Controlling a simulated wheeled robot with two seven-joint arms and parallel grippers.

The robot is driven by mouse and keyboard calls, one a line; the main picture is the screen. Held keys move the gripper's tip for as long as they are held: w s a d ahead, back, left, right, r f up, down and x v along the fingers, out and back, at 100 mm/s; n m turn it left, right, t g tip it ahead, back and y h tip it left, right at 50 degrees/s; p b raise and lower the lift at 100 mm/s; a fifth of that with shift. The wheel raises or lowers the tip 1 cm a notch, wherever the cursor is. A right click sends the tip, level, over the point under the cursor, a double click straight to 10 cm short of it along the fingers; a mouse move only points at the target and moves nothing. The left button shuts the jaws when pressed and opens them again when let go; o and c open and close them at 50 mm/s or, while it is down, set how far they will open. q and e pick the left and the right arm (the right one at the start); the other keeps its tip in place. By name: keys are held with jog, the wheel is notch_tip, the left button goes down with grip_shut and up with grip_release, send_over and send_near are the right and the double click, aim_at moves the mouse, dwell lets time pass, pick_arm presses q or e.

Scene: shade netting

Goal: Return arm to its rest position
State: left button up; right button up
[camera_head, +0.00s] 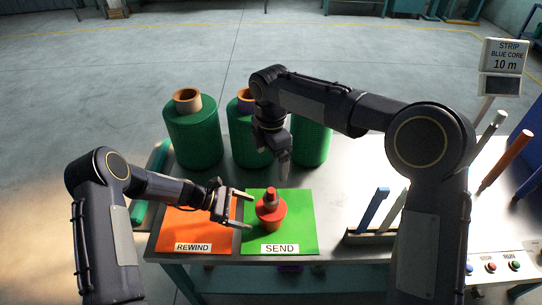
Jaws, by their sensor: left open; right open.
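My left gripper (238,209) is open and empty. It reaches in from the left over the border between the orange REWIND mat (178,228) and the green SEND mat (300,215). Its jaws point right, toward a red cone-shaped piece (271,216) with a small knob on top, which stands upright on the green mat. The jaws look apart from the red piece. My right gripper (284,172) points down in front of the green rolls, above the table behind the green mat. Its jaws are small in this view and hold nothing that I can see.
Green netting rolls (193,135) stand along the table's back edge, the middle one partly hidden by my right arm. A rack with a blue bar (371,208) is on the right. Beyond it are a sign reading STRIP BLUE CORE 10 m (505,56) and a button panel (500,266).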

pick_arm(q)
jog(key=shift+v, duration=1.8)
